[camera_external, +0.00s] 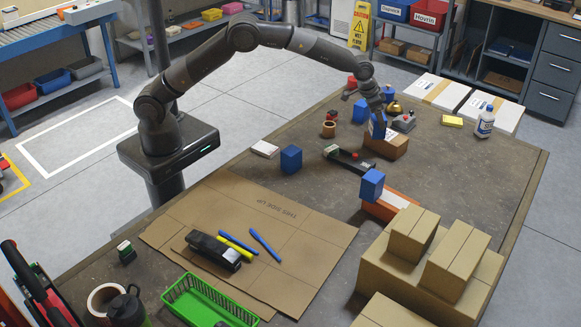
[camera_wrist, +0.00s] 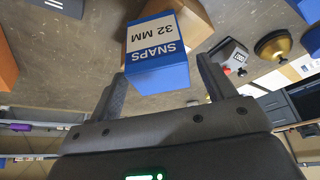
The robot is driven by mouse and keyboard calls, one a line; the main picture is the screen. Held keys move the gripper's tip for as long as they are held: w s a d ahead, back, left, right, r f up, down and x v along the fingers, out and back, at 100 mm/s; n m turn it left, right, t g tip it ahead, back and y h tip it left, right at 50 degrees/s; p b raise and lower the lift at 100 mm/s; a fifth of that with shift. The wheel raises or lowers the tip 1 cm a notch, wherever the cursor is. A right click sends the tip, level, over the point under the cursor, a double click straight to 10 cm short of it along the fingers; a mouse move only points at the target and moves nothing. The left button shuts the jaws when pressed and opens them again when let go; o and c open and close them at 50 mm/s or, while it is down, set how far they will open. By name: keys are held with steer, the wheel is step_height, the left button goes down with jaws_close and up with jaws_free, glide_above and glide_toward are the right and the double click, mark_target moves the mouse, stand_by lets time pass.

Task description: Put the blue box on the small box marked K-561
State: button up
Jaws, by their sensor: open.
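My gripper (camera_external: 379,120) is at the far right part of the table, pointing down, with its fingers apart. In the wrist view my gripper (camera_wrist: 162,70) has a finger on each side of a blue box (camera_wrist: 158,72), whose white label reads "SNAPS 32 MM". The fingers look clear of its sides. This blue box (camera_external: 375,130) shows partly behind the gripper in the external view and appears to stand on a small brown box (camera_external: 392,150). The brown box (camera_wrist: 193,22) is partly hidden in the wrist view. I cannot read K-561 on it.
Other blue boxes stand nearby: one on the table (camera_external: 291,159), one on an orange box (camera_external: 372,184), one behind the gripper (camera_external: 360,110). A grey device with a red knob (camera_external: 404,122) and a brass object (camera_external: 394,107) are close right. Stacked cartons (camera_external: 430,270) fill the front right.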

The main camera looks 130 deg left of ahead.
steer(key=v, duration=0.9)
steer(key=shift+r, duration=0.1)
steer(key=s+d+r+m+t+h, duration=0.1)
steer(key=s+d+r, duration=0.3)
steer(key=d, duration=0.6)
steer(key=s+d+r+m, duration=0.2)
steer(key=d+r, duration=0.4)
steer(key=d, duration=0.3)
steer(key=s+d+r+m+t+h, duration=0.1)
steer(key=s+d+r, duration=0.3)
steer(key=d, duration=0.6)
steer(key=s+d+f+m, duration=0.1)
steer(key=s+d+m, duration=0.1)
steer(key=s+d, duration=0.8)
steer(key=s+d+f+m+h, duration=0.1)
steer(key=s+d+f+m, duration=0.1)
steer(key=s+d, duration=0.8)
steer(key=s+m, duration=0.1)
steer(key=s, duration=0.2)
steer(key=shift+d+f, duration=0.2)
steer(key=shift+d, duration=0.15)
